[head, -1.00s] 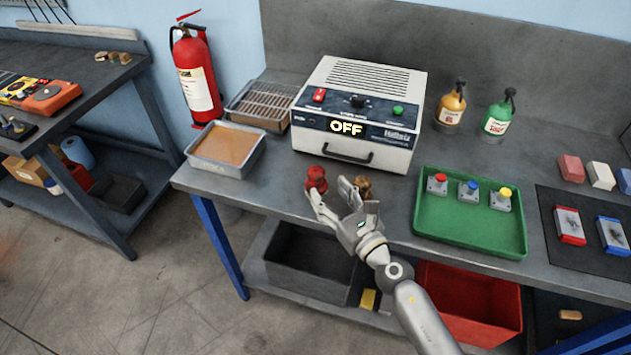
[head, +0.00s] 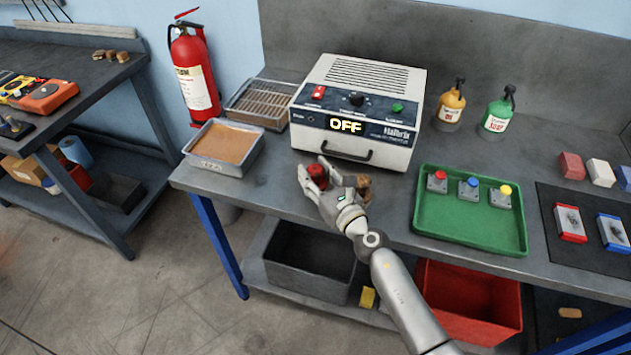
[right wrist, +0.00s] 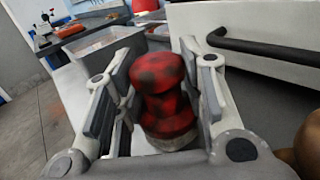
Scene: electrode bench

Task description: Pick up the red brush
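The red brush (head: 318,171) stands upright on the bench in front of the white oven-like machine, partly hidden by my right gripper in the head view. In the right wrist view the brush (right wrist: 163,95) is a dark-blotched red knob with a pale base, standing between the two fingers. My right gripper (head: 315,176) is around the brush with its fingers apart. A gap shows between the brush and the left finger; the right finger is close to it, and I cannot tell if they touch. My left gripper is not in view.
A brown brush (head: 364,188) stands just right of my right gripper. Behind is the white machine (head: 362,110) reading OFF, with a front handle. A green tray (head: 470,235) with several buttons lies to the right, and a tan-filled tray (head: 222,146) to the left.

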